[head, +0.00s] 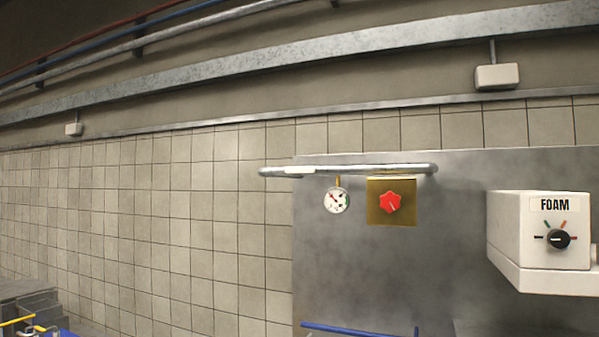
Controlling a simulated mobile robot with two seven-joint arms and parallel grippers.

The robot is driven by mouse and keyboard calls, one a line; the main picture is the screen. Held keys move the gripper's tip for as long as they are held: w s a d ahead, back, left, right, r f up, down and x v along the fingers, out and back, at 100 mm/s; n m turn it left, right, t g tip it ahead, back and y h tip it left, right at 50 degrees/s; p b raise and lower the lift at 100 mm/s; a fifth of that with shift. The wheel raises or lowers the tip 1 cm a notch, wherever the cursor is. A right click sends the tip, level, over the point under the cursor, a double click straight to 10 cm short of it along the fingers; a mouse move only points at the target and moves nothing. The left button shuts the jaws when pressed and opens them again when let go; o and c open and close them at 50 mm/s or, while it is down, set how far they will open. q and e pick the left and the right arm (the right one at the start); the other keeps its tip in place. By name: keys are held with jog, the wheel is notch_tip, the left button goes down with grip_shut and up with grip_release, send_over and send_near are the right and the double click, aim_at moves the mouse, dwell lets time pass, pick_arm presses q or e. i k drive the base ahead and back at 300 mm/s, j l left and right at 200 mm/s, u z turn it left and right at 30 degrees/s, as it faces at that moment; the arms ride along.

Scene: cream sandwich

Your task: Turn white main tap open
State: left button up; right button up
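A grey horizontal pipe (385,169) runs along the steel wall panel. A small white piece (300,171) lies along its left part; it may be the white main tap, but I cannot tell its shape or setting. A red star-shaped knob (390,203) sits on a brass-coloured plate below the pipe. A round white gauge (337,200) hangs left of the plate. Neither of my grippers is in view.
A white box labelled FOAM (515,235) with a black dial (558,239) juts out at the right. A blue bar (350,329) crosses the bottom edge. Grey blocks (28,300) and a yellow-handled item (17,321) are at the lower left.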

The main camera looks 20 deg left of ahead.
aim_at(295, 170)
jog(key=i+j, duration=0.15)
jog(key=j, duration=0.3)
jog(key=i+j, duration=0.15)
jog(key=j, duration=0.25)
jog(key=i+j+z, duration=0.1)
jog(key=j, duration=0.35)
jog(key=i+j, duration=0.2)
jog(key=j, duration=0.2)
jog(key=i+j, duration=0.1)
jog(key=j, duration=0.35)
jog(key=i+j+z, duration=0.1)
jog(key=j, duration=0.35)
